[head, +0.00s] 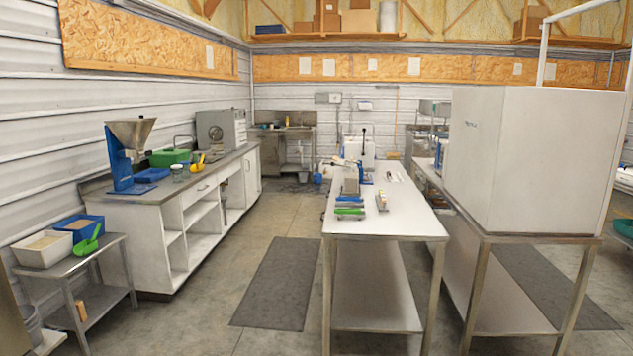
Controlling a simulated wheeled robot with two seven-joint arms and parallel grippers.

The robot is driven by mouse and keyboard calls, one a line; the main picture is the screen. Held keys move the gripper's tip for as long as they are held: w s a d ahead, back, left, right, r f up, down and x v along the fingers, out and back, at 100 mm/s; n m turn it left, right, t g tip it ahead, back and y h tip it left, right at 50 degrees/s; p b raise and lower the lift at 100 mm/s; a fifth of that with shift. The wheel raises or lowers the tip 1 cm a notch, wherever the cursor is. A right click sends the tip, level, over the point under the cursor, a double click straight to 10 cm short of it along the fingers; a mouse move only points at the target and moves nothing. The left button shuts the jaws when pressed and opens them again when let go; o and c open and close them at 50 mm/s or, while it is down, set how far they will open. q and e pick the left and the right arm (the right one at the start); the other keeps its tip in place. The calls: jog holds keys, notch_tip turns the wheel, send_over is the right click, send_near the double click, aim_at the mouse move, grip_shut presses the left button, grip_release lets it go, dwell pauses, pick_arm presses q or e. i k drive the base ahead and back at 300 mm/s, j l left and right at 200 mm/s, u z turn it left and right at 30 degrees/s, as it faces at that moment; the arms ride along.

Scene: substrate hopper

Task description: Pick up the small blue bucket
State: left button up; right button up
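A small blue object (318,178), perhaps a bucket, stands low near the far end of the aisle, beside the white table; it is too small to make out well. A blue rectangular tub (93,222) with pale contents sits on the low metal table at the left. It stands behind a white tub (42,249) and a green scoop (88,243). I cannot tell for certain which one is the small blue bucket. Neither of my grippers is in view.
A long counter (215,170) with a blue hopper machine (122,160) runs along the left wall. A white worktable (385,222) stands in the middle and a large white cabinet (535,165) at the right. The aisle with a dark mat (277,285) is clear.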

aim_at(318, 177)
jog(key=i+l+u, duration=0.1)
jog(key=i+u, duration=0.4)
jog(key=i, duration=1.3)
jog(key=i+j+u, duration=0.1)
jog(key=i+u, duration=0.2)
jog(key=i, duration=1.9)
jog(key=i+l+z, duration=0.35)
jog(key=i, duration=0.4)
jog(key=i+z, duration=0.35)
jog(key=i, duration=0.35)
jog(key=i+j+z, duration=0.35)
jog(key=i, duration=4.3)
jog(key=i+z, duration=0.1)
jog(key=i, duration=1.8)
jog(key=i+j, duration=0.2)
jog(key=i, duration=1.75)
jog(key=i+l, duration=0.9)
jog(key=i, duration=0.25)
